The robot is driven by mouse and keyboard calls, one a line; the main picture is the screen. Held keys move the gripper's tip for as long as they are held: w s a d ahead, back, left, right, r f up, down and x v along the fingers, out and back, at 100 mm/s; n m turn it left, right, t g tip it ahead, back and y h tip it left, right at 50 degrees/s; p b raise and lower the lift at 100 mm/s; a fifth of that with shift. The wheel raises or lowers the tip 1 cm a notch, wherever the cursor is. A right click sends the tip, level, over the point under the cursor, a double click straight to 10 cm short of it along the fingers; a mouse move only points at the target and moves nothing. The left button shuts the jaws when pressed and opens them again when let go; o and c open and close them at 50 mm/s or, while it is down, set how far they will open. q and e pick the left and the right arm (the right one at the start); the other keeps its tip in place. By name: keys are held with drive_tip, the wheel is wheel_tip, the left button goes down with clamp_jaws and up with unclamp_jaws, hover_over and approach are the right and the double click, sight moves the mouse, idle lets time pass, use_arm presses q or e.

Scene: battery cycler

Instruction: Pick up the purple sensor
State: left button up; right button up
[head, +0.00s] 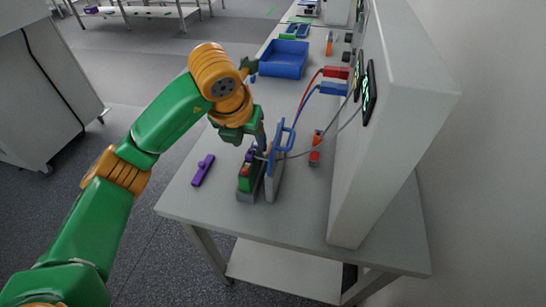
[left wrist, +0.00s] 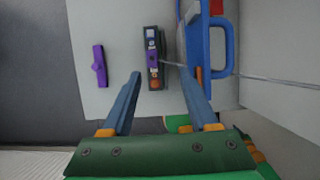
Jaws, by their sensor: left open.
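A purple piece (left wrist: 152,58) sits on top of a dark narrow block (head: 247,182) with a green part, near the table's front. A thin grey cable runs right from beside it. A second, loose purple piece (head: 203,170) lies flat on the table to the left; it also shows in the left wrist view (left wrist: 99,67). I cannot tell by shape which is the sensor. My left gripper (left wrist: 161,72) is open and empty, its fingers pointing toward the block, with the purple piece in line with the gap. In the head view it is above the block, partly hiding it. My right gripper is not in view.
A grey panel with a blue handle (head: 289,137) stands close to the right of the block. A tall white cabinet (head: 362,170) with red and blue cables borders the right. A blue bin (head: 284,58) and a small orange-red item (head: 315,150) are farther back.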

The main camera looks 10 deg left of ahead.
sight(249, 153)
use_arm(q)
drive_tip(key=w+f+p, duration=0.1)
drive_tip(key=a+f+p, duration=0.1)
drive_tip(key=f, duration=0.1)
drive_tip(key=w+f+p, duration=0.1)
drive_tip(key=f, duration=0.1)
drive_tip(key=shift+w+a+f, duration=0.25)
drive_tip(key=shift+w+a, duration=0.1)
drive_tip(key=shift+a, duration=0.05)
drive_tip(key=shift+w+d+f, duration=0.1)
drive_tip(key=shift+w+f, duration=0.05)
drive_tip(key=shift+f, duration=0.15)
drive_tip(key=shift+d, duration=0.25)
drive_tip(key=shift+a, duration=0.15)
clamp_jaws()
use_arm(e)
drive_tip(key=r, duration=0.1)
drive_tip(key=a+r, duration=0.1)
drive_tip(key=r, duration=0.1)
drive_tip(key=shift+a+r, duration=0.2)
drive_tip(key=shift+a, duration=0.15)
